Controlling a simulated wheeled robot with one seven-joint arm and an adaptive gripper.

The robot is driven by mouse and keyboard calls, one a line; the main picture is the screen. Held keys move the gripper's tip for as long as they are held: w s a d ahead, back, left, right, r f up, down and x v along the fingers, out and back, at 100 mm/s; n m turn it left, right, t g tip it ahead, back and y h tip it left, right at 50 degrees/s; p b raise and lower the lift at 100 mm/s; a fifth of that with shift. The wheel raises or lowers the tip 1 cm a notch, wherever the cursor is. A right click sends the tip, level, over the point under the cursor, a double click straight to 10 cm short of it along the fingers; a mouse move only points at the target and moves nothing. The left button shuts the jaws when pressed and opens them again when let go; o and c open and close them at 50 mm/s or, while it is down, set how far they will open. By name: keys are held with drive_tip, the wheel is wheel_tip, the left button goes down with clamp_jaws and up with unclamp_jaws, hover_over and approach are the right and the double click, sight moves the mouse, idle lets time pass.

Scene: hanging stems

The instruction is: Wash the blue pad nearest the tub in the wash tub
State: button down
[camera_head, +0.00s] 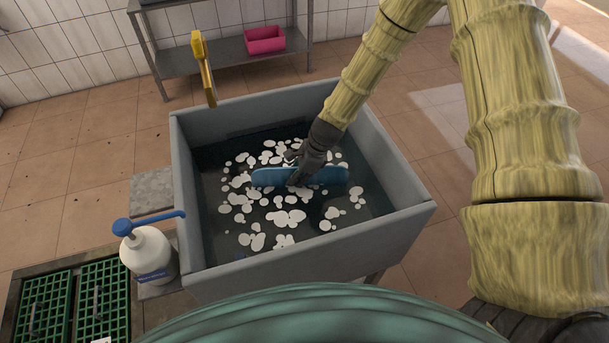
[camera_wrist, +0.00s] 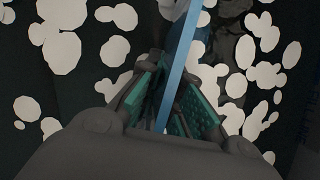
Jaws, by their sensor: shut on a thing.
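The blue pad (camera_head: 325,174) is a long flat piece, held on edge in the wash tub among white foam patches. In the wrist view the pad (camera_wrist: 183,65) shows as a thin light-blue strip running between the fingers. My gripper (camera_head: 301,172) is shut on the pad near its middle; its green-lined fingers (camera_wrist: 167,100) sit either side of the strip. The grey wash tub (camera_head: 300,258) holds dark water with foam. The pad is at or just over the water; I cannot tell how much of it is under.
A white pump bottle (camera_head: 149,255) with a blue top stands at the tub's left front corner. A yellow tool (camera_head: 204,68) rises by the back left rim. Green grates (camera_head: 103,300) lie at lower left. A pink bin (camera_head: 264,40) sits on a shelf behind.

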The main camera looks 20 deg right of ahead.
wheel_tip(320, 180, up, 36)
drive_tip(key=p, duration=1.9)
idle(1.2)
idle(0.9)
